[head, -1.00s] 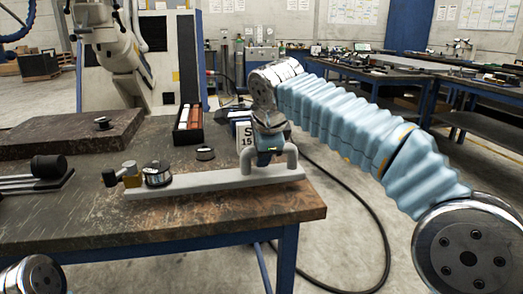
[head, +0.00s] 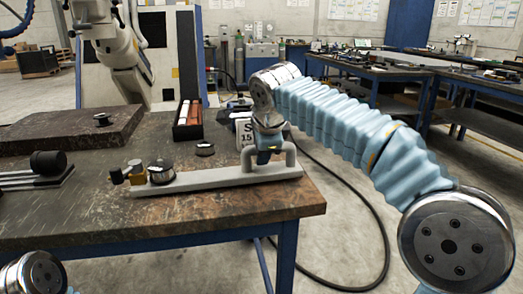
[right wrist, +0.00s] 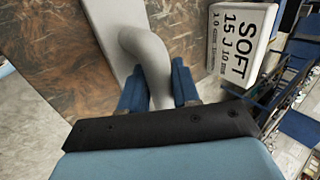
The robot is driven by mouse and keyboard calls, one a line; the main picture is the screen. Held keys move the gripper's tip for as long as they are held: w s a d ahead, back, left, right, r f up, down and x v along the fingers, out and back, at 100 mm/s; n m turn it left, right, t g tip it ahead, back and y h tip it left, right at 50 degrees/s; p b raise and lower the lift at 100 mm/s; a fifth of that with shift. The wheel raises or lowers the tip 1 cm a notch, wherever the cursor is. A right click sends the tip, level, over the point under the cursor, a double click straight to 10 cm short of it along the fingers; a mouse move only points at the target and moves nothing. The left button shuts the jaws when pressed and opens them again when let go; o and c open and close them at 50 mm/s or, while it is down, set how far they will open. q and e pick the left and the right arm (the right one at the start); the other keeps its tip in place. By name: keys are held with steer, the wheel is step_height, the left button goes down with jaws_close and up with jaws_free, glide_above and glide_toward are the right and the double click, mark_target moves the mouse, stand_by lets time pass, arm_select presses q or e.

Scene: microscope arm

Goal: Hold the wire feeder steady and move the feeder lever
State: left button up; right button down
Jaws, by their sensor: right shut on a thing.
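The wire feeder is a long light-grey bar (head: 215,180) near the table's front right edge. At its left end are a dark spool (head: 161,171), a brass block (head: 136,172) and a small black knob (head: 116,176), which may be the lever. A grey arched handle (head: 291,155) rises at its right end. My right gripper (head: 264,157) is shut on this handle. In the right wrist view its blue fingers (right wrist: 160,92) lie on both sides of the handle (right wrist: 146,47). My left gripper is out of view.
A white block marked SOFT (right wrist: 241,38) stands close behind the handle. An open box with rolls (head: 188,133), a small disc (head: 205,149) and a dark slab (head: 60,132) lie behind the feeder. A black-and-grey device (head: 48,164) is at left. The front table strip is clear.

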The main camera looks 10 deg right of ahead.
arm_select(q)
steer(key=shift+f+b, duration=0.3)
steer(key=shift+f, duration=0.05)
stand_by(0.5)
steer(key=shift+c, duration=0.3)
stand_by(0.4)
